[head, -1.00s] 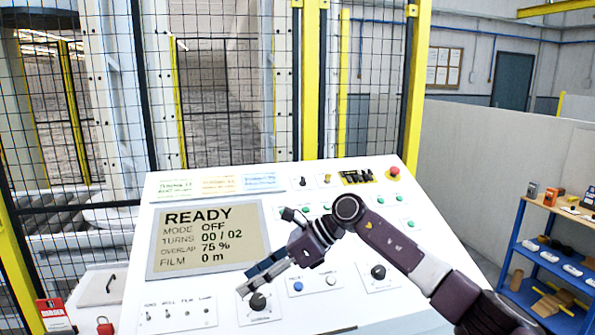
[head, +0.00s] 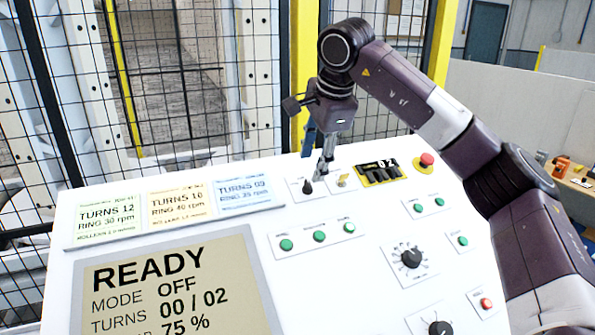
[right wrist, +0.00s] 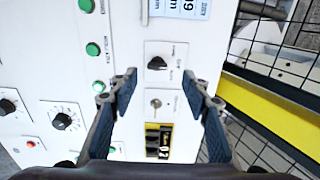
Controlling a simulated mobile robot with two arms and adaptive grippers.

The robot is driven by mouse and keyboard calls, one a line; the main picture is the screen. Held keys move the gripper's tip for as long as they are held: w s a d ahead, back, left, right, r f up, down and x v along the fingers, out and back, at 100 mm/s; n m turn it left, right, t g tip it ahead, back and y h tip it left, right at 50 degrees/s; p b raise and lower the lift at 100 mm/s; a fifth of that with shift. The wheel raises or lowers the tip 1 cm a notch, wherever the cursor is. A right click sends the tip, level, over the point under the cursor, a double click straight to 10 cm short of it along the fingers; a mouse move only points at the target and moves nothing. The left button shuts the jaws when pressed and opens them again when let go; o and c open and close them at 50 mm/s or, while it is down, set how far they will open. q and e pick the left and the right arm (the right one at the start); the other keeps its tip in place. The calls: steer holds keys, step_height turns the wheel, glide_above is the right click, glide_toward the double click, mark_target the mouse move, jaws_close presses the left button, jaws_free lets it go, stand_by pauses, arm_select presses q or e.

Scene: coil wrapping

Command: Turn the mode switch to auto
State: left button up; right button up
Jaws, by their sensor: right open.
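The mode switch (head: 306,187) is a small black knob on a white plate near the top edge of the white control panel (head: 225,225). In the right wrist view the black knob (right wrist: 157,63) lies just beyond and between the fingertips. My right gripper (head: 319,172) points down close over this knob in the head view; its fingers (right wrist: 163,84) are spread with nothing between them. Whether a finger touches the knob cannot be told. The display (head: 175,285) reads READY, MODE OFF, TURNS 00 / 02. My left gripper is not in view.
A key switch (head: 342,181) sits right beside the knob. Beyond it are a black-and-yellow counter block (head: 380,173) and a red button (head: 426,160). Green buttons (head: 319,236) and a larger dial (head: 411,258) lie nearer. A mesh fence (head: 180,90) stands behind the panel.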

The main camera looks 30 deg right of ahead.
mark_target(308, 184)
steer(key=x, duration=0.1)
steer(key=p+x, duration=0.1)
steer(key=x, duration=0.1)
steer(key=shift+s+f, duration=0.2)
steer(key=shift+f, duration=0.25)
steer(key=shift+p+x, duration=0.5)
steer(key=shift+x, duration=0.75)
steer(key=shift+w+d+f, duration=0.1)
steer(key=shift+w+f, duration=0.15)
steer(key=shift+w, duration=0.1)
steer(key=shift+f, duration=0.1)
steer(key=c, duration=1.1)
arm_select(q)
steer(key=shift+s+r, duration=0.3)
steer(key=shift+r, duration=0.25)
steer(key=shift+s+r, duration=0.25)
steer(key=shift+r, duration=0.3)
